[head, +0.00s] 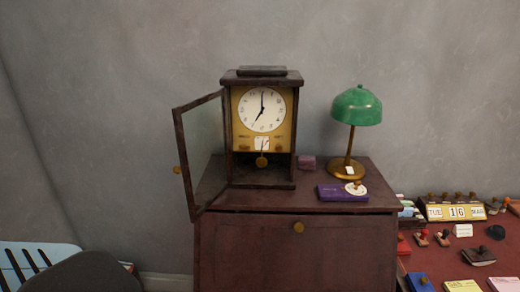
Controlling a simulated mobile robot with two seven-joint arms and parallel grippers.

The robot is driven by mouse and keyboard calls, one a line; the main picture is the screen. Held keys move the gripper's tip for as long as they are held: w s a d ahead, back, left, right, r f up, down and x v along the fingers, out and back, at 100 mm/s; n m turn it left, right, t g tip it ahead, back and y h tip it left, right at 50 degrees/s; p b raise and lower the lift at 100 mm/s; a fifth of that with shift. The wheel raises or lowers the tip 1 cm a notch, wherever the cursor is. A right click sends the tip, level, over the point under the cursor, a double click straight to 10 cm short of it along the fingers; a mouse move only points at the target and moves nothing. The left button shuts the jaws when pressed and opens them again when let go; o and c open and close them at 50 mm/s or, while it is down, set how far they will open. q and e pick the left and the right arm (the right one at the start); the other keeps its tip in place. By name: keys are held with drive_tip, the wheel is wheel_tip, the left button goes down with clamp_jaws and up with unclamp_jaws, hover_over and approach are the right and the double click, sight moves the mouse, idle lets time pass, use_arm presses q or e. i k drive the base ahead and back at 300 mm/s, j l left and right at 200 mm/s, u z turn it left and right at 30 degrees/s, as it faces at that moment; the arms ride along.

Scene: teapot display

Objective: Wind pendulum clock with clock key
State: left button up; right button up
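The pendulum clock (291,120) stands upright in a dark wood case on the cabinet. Its round white dial (262,109) has dark hands, and a brass pendulum bob (262,161) hangs below it. The glazed clock door (178,140) is swung wide open to the left. I cannot make out a clock key; a small round white item (356,188) lies on a purple box (335,194) to the right of the clock, too small to identify. Neither of my grippers is in view.
The dark red cabinet (255,245) has a brass knob. A green-shaded lamp (357,106) and a small purple block (307,162) stand right of the clock. A lower table at right holds a calendar (455,212) and stamps. A blue chair (45,255) is at lower left.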

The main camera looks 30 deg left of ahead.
sight(240, 147)
drive_tip(key=i+l, duration=0.5)
drive_tip(key=u, duration=1.65)
